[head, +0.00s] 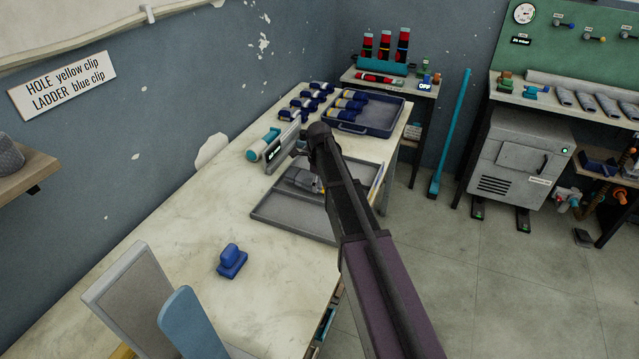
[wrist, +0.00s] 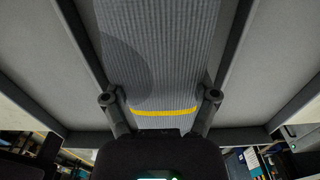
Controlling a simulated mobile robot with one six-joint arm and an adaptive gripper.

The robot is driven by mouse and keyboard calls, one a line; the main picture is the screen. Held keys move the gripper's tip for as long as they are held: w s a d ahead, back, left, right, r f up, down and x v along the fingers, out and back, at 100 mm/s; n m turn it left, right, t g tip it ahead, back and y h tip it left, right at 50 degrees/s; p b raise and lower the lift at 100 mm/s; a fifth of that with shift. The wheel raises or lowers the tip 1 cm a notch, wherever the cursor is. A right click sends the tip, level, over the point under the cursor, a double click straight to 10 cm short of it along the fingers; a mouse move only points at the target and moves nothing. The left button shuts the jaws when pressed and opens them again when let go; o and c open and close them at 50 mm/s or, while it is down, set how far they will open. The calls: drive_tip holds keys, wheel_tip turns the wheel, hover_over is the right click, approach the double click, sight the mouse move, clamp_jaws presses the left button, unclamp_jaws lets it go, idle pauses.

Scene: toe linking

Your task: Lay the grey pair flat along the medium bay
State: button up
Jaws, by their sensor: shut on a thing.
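The grey pair (wrist: 157,45) is ribbed with a yellow stripe and fills the middle of the wrist view. My gripper (wrist: 160,100) is shut on it, with one finger at each side near the stripe. The pair lies lengthwise between two dark dividers of the grey tray (wrist: 270,60), over or in the middle bay; I cannot tell whether it touches the floor. In the head view the pair (head: 302,179) shows beside my wrist above the grey tray (head: 277,219). My arm hides part of both, and the bay sizes cannot be read.
A blue tray (head: 346,130) with several dark blue rolled pairs stands behind, with more pairs (head: 300,107) beside it. A white-and-teal device (head: 265,146) stands left of the grey tray. A blue object (head: 232,261) and upright panels (head: 130,295) are nearer.

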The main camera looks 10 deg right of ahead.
drive_tip(key=shift+f+b, duration=0.5)
drive_tip(key=shift+f, duration=0.25)
drive_tip(key=o, duration=1.1)
drive_tip(key=shift+o, duration=0.2)
drive_tip(key=shift+r, duration=0.15)
wheel_tip(320, 180, up, 7)
drive_tip(key=p, duration=0.7)
drive_tip(key=shift+s, duration=0.1)
